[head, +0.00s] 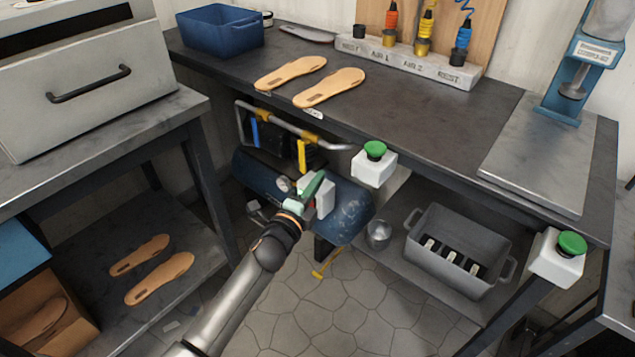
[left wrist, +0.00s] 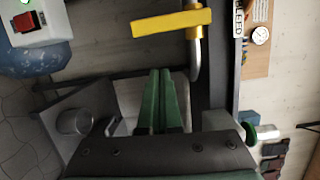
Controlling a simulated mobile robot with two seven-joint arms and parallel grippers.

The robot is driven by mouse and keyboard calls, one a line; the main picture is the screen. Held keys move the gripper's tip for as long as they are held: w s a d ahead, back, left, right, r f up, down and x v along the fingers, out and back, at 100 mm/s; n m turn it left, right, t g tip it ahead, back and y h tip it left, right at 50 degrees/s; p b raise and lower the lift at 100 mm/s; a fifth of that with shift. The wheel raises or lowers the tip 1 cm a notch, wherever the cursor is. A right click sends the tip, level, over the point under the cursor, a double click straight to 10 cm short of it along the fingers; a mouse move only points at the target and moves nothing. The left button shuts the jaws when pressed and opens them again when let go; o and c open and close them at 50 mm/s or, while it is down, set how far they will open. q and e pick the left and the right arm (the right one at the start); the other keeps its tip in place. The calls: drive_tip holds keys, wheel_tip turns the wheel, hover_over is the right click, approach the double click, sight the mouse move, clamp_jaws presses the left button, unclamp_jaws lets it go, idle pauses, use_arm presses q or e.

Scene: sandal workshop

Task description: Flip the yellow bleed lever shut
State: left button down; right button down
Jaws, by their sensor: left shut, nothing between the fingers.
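The yellow bleed lever (head: 302,156) hangs down from the pipe under the table's front edge in the head view. In the left wrist view the lever (left wrist: 172,22) is a flat yellow bar set crosswise to the metal pipe (left wrist: 196,58). A BLEED label (left wrist: 239,18) sits close by on the table edge. My left gripper (head: 316,184) has green fingers, shut and empty, below the lever in front of the blue tank. In the left wrist view its fingertips (left wrist: 160,72) are apart from the lever. My right gripper is not in view.
The blue compressor tank (head: 350,210) with a white switch box (head: 324,198) is beside my left gripper. A white box with a green button (head: 375,150) juts from the table edge to the right. A grey crate (head: 460,230) and metal cup (head: 378,236) stand on the lower shelf.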

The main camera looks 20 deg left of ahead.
use_arm(q)
drive_tip(key=s+a+p, duration=0.1)
drive_tip(key=s, duration=0.9)
